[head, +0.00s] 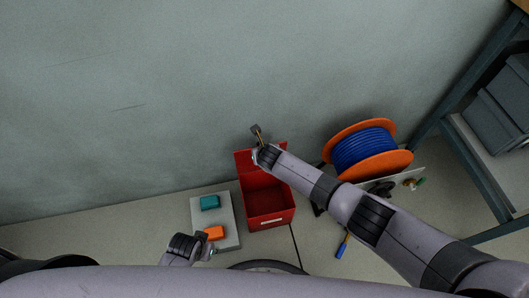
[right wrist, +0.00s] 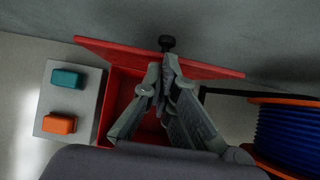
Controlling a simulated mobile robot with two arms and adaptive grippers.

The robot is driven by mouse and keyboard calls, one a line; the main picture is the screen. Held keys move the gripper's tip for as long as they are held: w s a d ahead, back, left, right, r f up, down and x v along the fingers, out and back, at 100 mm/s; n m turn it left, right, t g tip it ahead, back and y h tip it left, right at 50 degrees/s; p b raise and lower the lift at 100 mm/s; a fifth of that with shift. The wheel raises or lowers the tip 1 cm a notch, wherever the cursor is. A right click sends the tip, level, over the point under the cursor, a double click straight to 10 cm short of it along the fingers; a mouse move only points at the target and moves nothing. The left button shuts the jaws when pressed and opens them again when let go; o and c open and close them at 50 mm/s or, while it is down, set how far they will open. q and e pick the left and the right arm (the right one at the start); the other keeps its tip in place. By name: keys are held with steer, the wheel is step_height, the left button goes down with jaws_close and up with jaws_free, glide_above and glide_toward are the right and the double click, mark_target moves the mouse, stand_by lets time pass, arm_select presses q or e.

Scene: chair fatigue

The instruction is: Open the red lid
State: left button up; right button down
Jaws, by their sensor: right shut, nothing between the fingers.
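The red box (head: 268,203) stands on the floor near the wall with its inside showing. Its red lid (head: 243,161) is raised at the wall side; in the right wrist view the lid (right wrist: 215,69) shows as a narrow slanted strip. A black knob (right wrist: 167,42) shows at the lid's edge, just beyond the fingertips. My right gripper (right wrist: 165,66) is shut and empty, over the box by the lid; it also shows in the head view (head: 260,143). My left gripper (head: 205,248) is low at the left, beside the grey plate; its fingers are unclear.
A grey plate (head: 226,222) with a teal block (head: 210,202) and an orange block (head: 215,233) lies left of the box. An orange reel with blue cable (head: 362,150) stands at the right. A blue-handled tool (head: 341,248) lies on the floor. A shelf frame (head: 466,160) stands far right.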

steer(key=v, duration=1.1)
steer(key=shift+s, duration=0.15)
